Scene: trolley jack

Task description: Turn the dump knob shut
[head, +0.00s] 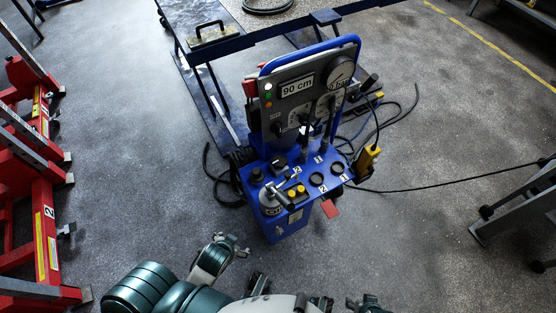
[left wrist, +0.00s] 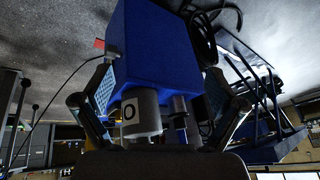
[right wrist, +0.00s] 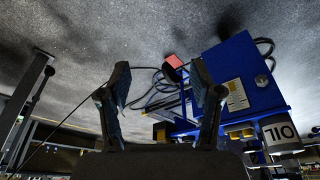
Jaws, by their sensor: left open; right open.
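The blue control console (head: 287,222) stands in the middle of the head view. Its grey upright panel (head: 300,92) carries a "90 cm" display, a round gauge (head: 340,71) and a dark knob (head: 277,129) at lower left. Another black knob (head: 257,175) stands at the deck's left corner. No readable label shows which is the dump knob, nor how far it is turned. My left gripper (head: 246,262) is open and empty in front of the console; the console (left wrist: 160,45) shows beyond its fingers. My right gripper (head: 345,304) is open and empty at the bottom edge, the console (right wrist: 240,75) to its right.
A yellow pendant (head: 367,160) hangs at the right. Hoses lie behind. A red frame (head: 30,215) stands left.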

